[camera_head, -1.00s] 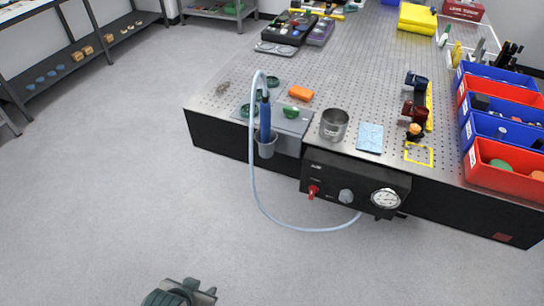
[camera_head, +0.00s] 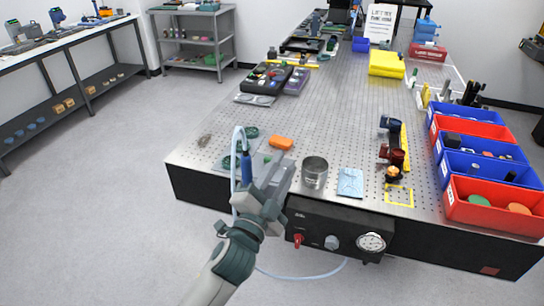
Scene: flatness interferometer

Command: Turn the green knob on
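The green knob, seen a second ago on the grey plate at the bench's front left corner, is now mostly or wholly hidden behind my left gripper (camera_head: 275,172). The gripper's grey fingers reach over the front edge of the bench (camera_head: 330,130) toward that plate. I cannot tell whether they touch the knob or how far apart they are. A blue-handled tool (camera_head: 246,168) with a pale hose (camera_head: 235,165) is just left of the gripper. The black front panel (camera_head: 318,228) carries a red lever (camera_head: 298,241), a grey knob (camera_head: 331,243) and a gauge (camera_head: 372,242). My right gripper is not in view.
Red and blue bins (camera_head: 495,207) line the right edge. The middle of the bench is clear.

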